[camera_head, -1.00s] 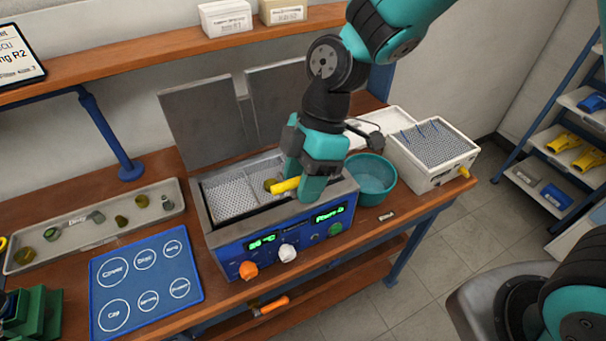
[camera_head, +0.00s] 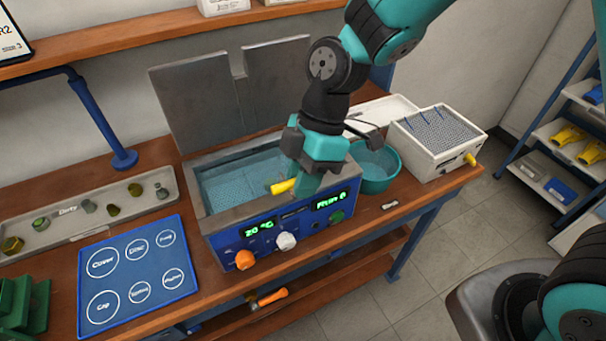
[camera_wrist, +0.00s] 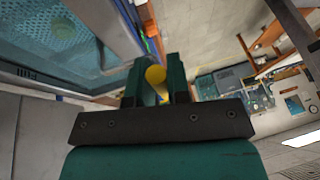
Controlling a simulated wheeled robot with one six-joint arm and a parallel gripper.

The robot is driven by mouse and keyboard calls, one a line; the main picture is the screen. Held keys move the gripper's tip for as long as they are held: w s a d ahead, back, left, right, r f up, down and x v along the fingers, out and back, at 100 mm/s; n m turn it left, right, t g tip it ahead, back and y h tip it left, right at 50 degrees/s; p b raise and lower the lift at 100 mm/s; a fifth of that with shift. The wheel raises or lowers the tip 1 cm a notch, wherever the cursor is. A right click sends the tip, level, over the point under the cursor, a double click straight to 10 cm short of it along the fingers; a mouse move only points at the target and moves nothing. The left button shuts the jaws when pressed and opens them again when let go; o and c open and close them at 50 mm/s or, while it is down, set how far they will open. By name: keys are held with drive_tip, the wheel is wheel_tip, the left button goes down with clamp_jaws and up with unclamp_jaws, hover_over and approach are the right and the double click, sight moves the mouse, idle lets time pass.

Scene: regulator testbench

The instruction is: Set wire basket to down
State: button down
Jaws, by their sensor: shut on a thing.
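The wire basket (camera_head: 226,190) is seen through bluish liquid inside the blue-fronted bath (camera_head: 222,240), below the bath's rim. Its yellow handle (camera_head: 283,187) sticks out at the right part of the bath. My gripper (camera_head: 304,187) is at the bath's right front, shut on this handle. In the wrist view the yellow handle (camera_wrist: 155,75) shows between the two green fingers (camera_wrist: 156,82), and part of the perforated basket (camera_wrist: 75,38) shows at the upper left. The right end of the basket is hidden behind my gripper in the head view.
A teal bowl (camera_head: 374,172) and a white box with a perforated top (camera_head: 440,165) stand right of the bath. Two raised lid panels (camera_head: 195,105) stand behind it. A blue mat (camera_head: 138,270) and a grey parts tray (camera_head: 90,218) lie left.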

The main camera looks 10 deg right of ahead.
wheel_tip(320, 180, down, 2)
drive_tip(key=shift+s+d+f+b, duration=0.1)
drive_tip(key=shift+b, duration=0.25)
drive_tip(key=c, duration=1.1)
unclamp_jaws()
drive_tip(key=v, duration=1.7)
drive_tip(key=shift+w+b, duration=0.25)
drive_tip(key=shift+b, duration=0.05)
